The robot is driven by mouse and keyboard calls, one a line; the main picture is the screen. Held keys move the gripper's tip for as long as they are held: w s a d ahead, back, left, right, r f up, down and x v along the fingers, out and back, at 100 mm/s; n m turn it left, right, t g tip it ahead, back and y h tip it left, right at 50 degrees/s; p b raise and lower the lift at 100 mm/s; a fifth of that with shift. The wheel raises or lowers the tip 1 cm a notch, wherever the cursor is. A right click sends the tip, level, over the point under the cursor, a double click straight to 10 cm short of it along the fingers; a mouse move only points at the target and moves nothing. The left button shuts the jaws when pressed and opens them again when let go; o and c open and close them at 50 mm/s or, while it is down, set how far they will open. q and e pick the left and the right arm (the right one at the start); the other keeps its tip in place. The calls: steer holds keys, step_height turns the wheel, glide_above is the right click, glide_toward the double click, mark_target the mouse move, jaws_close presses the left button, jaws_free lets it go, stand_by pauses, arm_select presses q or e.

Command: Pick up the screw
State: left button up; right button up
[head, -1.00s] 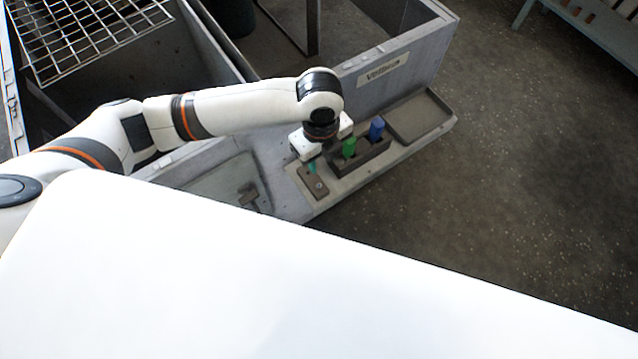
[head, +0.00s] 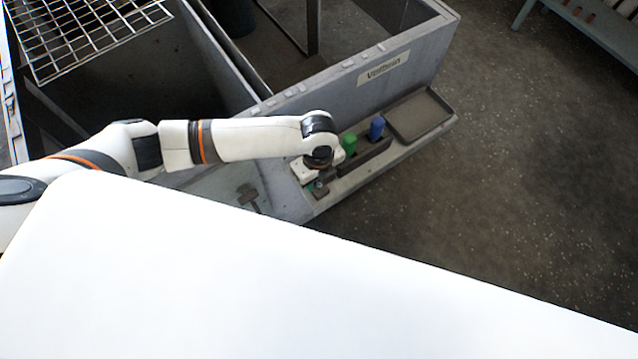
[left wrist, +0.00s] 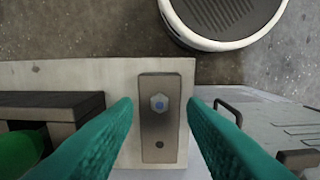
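The screw (left wrist: 159,102) shows in the left wrist view as a small hex head with a bluish centre, set in a grey-brown block (left wrist: 160,133) with a dark hole near its other end. My left gripper (left wrist: 161,106) is open, with one teal finger on each side of the block, above it and apart from the screw. In the head view my left gripper (head: 318,182) points down over the near end of the grey ledge and mostly hides the block. I cannot make out the screw there. My right gripper is not in view.
A dark holder with a green-handled tool (head: 349,144) and a blue-handled tool (head: 376,128) stands beside the gripper. A shallow tray (head: 420,115) lies at the ledge's far end. A large white surface (head: 250,270) fills the foreground. Open floor lies right.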

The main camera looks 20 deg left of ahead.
arm_select(q)
steer(key=shift+f, duration=0.2)
steer(key=shift+f, duration=0.25)
stand_by(0.6)
steer(key=shift+c, duration=0.6)
steer(key=c, duration=0.7)
